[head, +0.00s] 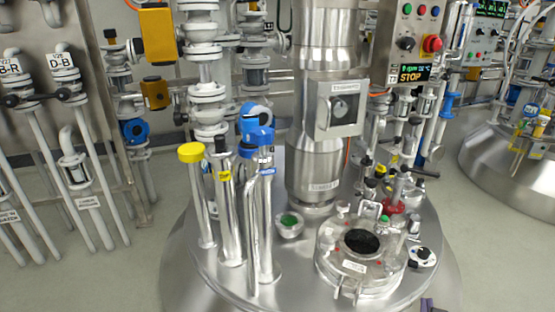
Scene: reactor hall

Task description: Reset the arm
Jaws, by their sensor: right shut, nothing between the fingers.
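Only a small dark purple tip of my right gripper (427,304) shows, at the bottom edge of the head view, right of centre. It is shut and empty, in front of the reactor lid's near right rim and apart from the fittings on the lid. Most of my right arm is out of the frame. My left gripper and left arm are not in view.
The round steel reactor lid (300,285) fills the middle. It bears tall pipes with a yellow cap (191,152) and a blue cap (256,117), a thick column (318,170), and a round hatch (362,242). A control panel (415,45) reads STOP. Floor shows at left.

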